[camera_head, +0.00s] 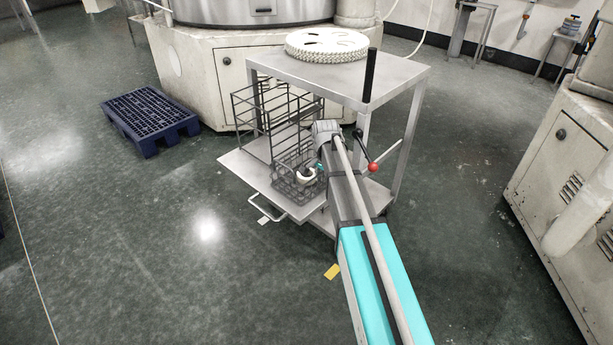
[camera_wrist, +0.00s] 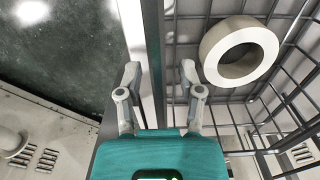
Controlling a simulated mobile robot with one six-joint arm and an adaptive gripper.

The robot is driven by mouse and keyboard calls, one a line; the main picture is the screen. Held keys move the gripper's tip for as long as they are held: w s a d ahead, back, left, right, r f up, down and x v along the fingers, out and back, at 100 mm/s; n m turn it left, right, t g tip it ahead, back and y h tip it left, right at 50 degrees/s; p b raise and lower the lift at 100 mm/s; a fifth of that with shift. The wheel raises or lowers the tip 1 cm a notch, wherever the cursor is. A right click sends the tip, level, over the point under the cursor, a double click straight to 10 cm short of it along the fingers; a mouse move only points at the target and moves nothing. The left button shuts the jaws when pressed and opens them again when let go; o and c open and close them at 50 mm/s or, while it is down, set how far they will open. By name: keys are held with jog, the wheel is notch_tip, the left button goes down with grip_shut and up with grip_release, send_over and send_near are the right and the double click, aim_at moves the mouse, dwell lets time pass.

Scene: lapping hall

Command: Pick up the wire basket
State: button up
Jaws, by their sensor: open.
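The wire basket (camera_head: 284,184) is a dark wire mesh box on the low metal shelf of a steel stand. A thick white ring (camera_head: 306,175) lies inside it. In the wrist view, the basket's mesh (camera_wrist: 190,17) fills the upper right, with the white ring (camera_wrist: 219,66) in it. My gripper (camera_wrist: 160,76) is open, its two fingers apart. A straight grey metal edge runs between the fingers in that picture; I cannot tell whether they touch it. My arm hides part of the basket and most of the gripper in the head view.
Taller dark wire frames (camera_head: 250,105) stand behind the basket. The stand's steel top (camera_head: 385,78) carries a pale toothed disc (camera_head: 327,44). A lever with a red knob (camera_head: 373,167) is right of my arm. A blue pallet (camera_head: 150,112) lies left, with clear floor in front.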

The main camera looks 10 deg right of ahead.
dwell(0.4)
grip_shut()
